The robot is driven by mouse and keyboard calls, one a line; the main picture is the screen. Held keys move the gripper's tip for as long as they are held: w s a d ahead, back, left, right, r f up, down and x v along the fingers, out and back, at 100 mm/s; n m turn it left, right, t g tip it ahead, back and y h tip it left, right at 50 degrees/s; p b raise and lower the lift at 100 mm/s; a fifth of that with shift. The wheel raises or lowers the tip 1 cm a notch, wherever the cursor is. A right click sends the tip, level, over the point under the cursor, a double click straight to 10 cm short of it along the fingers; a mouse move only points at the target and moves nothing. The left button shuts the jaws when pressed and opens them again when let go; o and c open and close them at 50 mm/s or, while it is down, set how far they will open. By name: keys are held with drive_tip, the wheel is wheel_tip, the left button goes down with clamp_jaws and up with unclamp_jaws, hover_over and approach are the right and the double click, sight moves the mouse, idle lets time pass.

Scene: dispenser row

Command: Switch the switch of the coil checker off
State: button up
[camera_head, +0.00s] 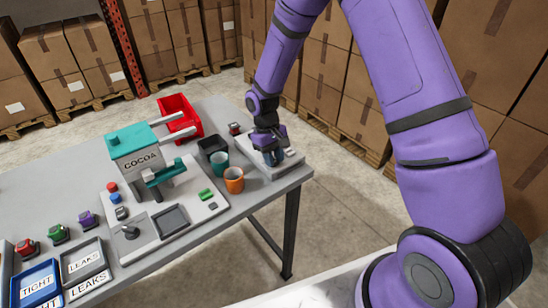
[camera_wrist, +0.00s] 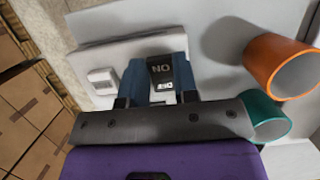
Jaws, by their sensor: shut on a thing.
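The coil checker (camera_head: 290,156) is a pale grey box at the right end of the table. In the wrist view its pale top (camera_wrist: 110,50) lies under my gripper. My gripper (camera_head: 270,154) points down onto it. In the wrist view its blue fingers (camera_wrist: 160,82) are closed on either side of a dark block, which I take to be the switch (camera_wrist: 160,67). The block bears pale letters that look like "NO", or "ON" upside down. A small light label shows below them. The gripper's body hides the lower part of the switch.
An orange cup (camera_head: 234,180) and a teal cup (camera_head: 219,163) stand close left of the checker, beside a black container (camera_head: 211,146). The cocoa dispenser (camera_head: 140,152) and a red bin (camera_head: 180,117) are further left. Boxes stand behind the table.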

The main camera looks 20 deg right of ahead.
drive_tip(key=o, duration=0.9)
drive_tip(key=v, duration=1.1)
